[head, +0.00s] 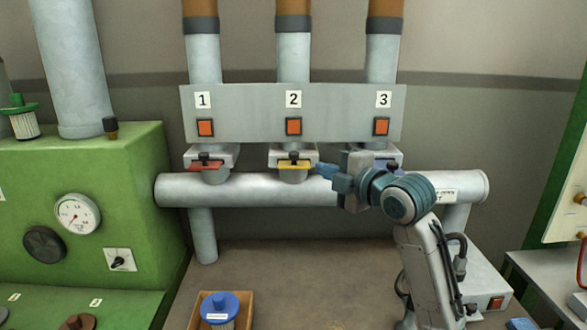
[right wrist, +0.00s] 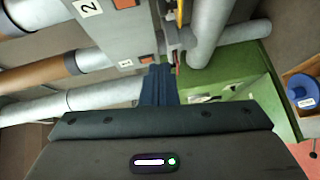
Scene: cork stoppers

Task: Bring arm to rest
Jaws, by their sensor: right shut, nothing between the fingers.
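My right gripper (head: 322,170) reaches in from the right in the head view. Its blue fingers are shut with nothing between them, and they point left, close to the right end of the yellow valve handle (head: 294,163) under label 2. I cannot tell whether they touch it. In the right wrist view the shut fingers (right wrist: 158,80) stand in front of the grey panel (right wrist: 112,30). My right arm bends over the horizontal pipe (head: 260,190) and partly hides the valve under label 3. My left gripper is not in view.
A red valve handle (head: 205,164) is under label 1. A green machine (head: 120,180) with a gauge (head: 77,212) stands at the left. A wooden box (head: 248,297) holds a blue-topped item (head: 220,305). The floor between box and arm is clear.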

